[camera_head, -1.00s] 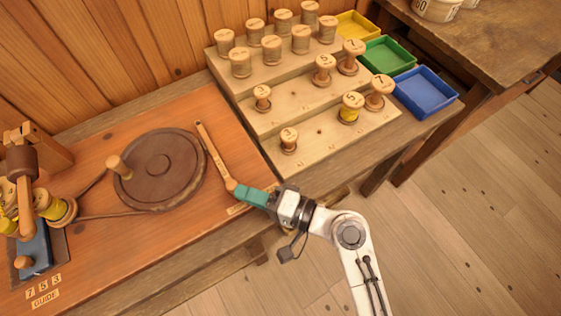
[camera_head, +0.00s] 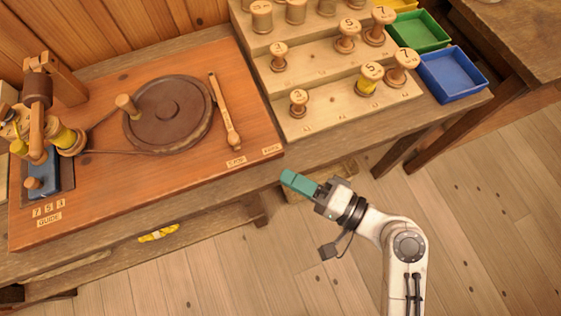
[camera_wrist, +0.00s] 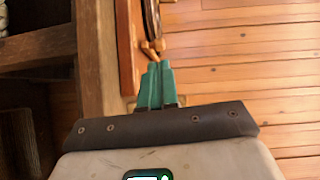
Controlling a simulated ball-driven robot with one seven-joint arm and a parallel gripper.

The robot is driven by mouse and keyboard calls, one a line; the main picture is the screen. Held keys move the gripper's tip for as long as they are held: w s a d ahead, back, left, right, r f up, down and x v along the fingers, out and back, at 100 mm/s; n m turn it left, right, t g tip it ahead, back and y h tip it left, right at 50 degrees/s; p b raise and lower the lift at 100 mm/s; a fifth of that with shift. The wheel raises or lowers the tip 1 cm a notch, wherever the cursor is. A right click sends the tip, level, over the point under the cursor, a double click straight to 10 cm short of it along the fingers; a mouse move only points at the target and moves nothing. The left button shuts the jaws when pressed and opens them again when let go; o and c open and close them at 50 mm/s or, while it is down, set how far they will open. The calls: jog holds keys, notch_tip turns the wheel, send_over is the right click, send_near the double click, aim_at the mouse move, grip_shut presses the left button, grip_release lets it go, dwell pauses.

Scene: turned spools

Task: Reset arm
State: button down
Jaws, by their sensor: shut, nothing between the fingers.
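My gripper (camera_head: 298,184) has teal fingers and is shut and empty. In the head view it is in front of the bench's front edge, apart from the bench, with my white arm reaching in from the lower right. In the wrist view the closed fingers (camera_wrist: 157,82) point toward the bench and a wooden lever tip. The wooden lever (camera_head: 224,110) lies on the orange-brown board to the right of the dark round wheel (camera_head: 172,115), and nothing holds it.
A stepped rack (camera_head: 318,95) with several labelled spools stands right of the board (camera_head: 130,190). Green (camera_head: 419,32) and blue (camera_head: 454,76) trays sit at its right. A winder (camera_head: 38,130) with yellow thread is at left. The floor (camera_head: 480,230) in front is clear.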

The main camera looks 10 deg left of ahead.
jog(key=shift+s+d, duration=0.45)
jog(key=shift+d, duration=0.15)
jog(key=s+d+f+n+g+h, duration=0.1)
jog(key=s+d+f+n+h, duration=0.1)
jog(key=d+f+h, duration=0.4)
jog(key=s+d+f+g+h, duration=0.1)
jog(key=s+d+h, duration=0.3)
jog(key=d, duration=0.7)
jog(key=s+d+f+g+h, duration=0.2)
jog(key=s+d+f+h, duration=0.2)
jog(key=d, duration=0.7)
jog(key=s+h, duration=0.1)
jog(key=h, duration=0.1)
jog(key=shift+s+f+n+h, duration=0.2)
jog(key=shift+n+h, duration=0.1)
jog(key=shift+h, duration=0.1)
